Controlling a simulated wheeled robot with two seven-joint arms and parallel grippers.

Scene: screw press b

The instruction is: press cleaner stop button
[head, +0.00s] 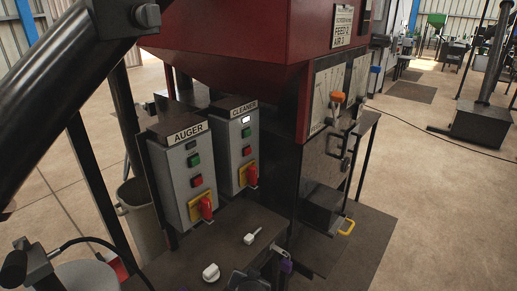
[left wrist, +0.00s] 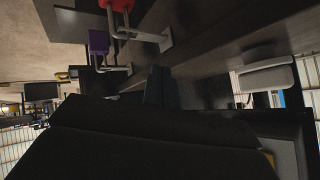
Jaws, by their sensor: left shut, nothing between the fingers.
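The grey CLEANER box (head: 234,142) stands at centre left in the head view. Its red stop button (head: 247,151) sits below a green button (head: 246,132) and above a red rotary switch (head: 252,175) on a yellow plate. My left gripper (head: 248,281) is a dark shape at the bottom edge, well below and apart from the box. In the left wrist view, its dark fingers (left wrist: 156,86) are together with nothing between them. The box and its buttons do not show in that view. My right gripper is not in view.
The similar AUGER box (head: 182,165) stands left of the CLEANER box. White-handled levers (head: 211,272) (head: 250,239) and a purple handle (head: 286,266) rise near my left gripper. A red hopper (head: 230,35) overhangs the boxes. Open floor (head: 440,220) lies to the right.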

